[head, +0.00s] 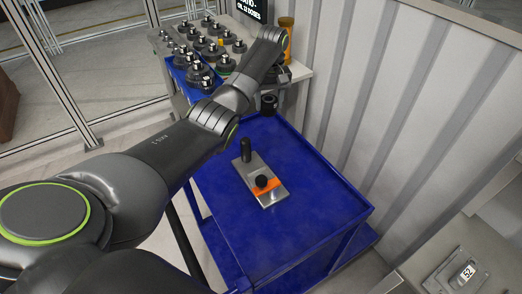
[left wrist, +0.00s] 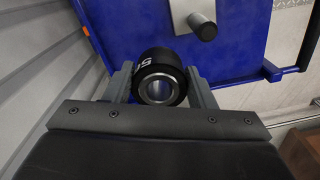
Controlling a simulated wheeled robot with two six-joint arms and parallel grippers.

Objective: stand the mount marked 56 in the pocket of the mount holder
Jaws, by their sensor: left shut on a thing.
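The mount is a black ring-shaped cylinder with a bright metal bore (left wrist: 160,90). White digits on its side show only in part, beginning with a 5. My left gripper (left wrist: 160,88) is shut on it, one finger on each side. In the head view the mount (head: 269,104) shows below my left gripper (head: 276,78), near the far corner of the blue table. The mount holder (head: 273,199) is a metal plate with a black post, an orange band and a black knob, lying mid-table, apart from the mount. Part of its plate shows in the left wrist view (left wrist: 183,13). My right gripper is not in view.
The blue table (head: 315,205) has a raised rim and is mostly bare around the holder. Behind it a bench carries several dark mounts (head: 207,50) and an orange-yellow cylinder (head: 287,38). A corrugated wall (head: 400,100) runs along the right. A part labelled 52 (head: 465,272) lies at lower right.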

